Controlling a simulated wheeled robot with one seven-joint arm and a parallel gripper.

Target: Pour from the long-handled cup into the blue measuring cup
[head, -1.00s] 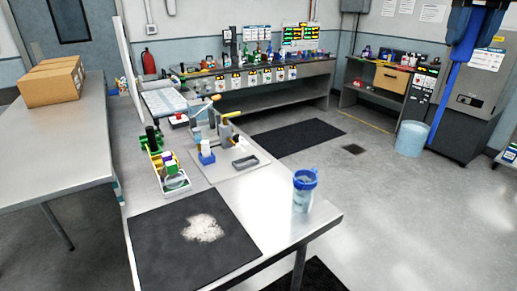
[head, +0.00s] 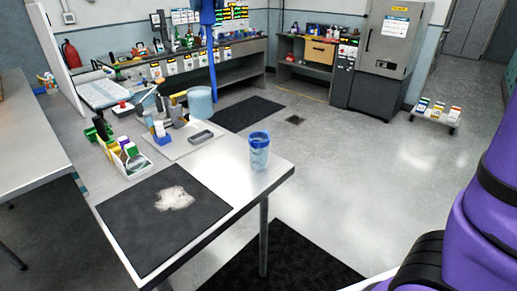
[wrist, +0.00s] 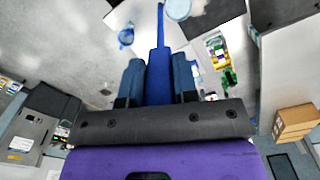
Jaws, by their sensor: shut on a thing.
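My gripper (head: 209,18) is at the top of the head view and shut on the long blue handle (head: 212,68) of the long-handled cup. The handle hangs down to its pale blue cup (head: 200,103), which appears upright, up and left of the measuring cup in the picture. In the wrist view the handle (wrist: 160,35) runs out between the blue fingers (wrist: 160,75), and the pale cup (wrist: 178,9) is at the top edge. Its contents cannot be made out. The blue measuring cup (head: 259,152) stands upright near the steel table's right edge, apart from the long-handled cup; it also shows in the wrist view (wrist: 126,37).
A black mat (head: 125,215) with a white heap (head: 175,198) covers the near table (head: 230,205). A bin of coloured bottles (head: 128,158), a small grey tray (head: 201,137) and upright tools stand behind it. The floor to the right is open.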

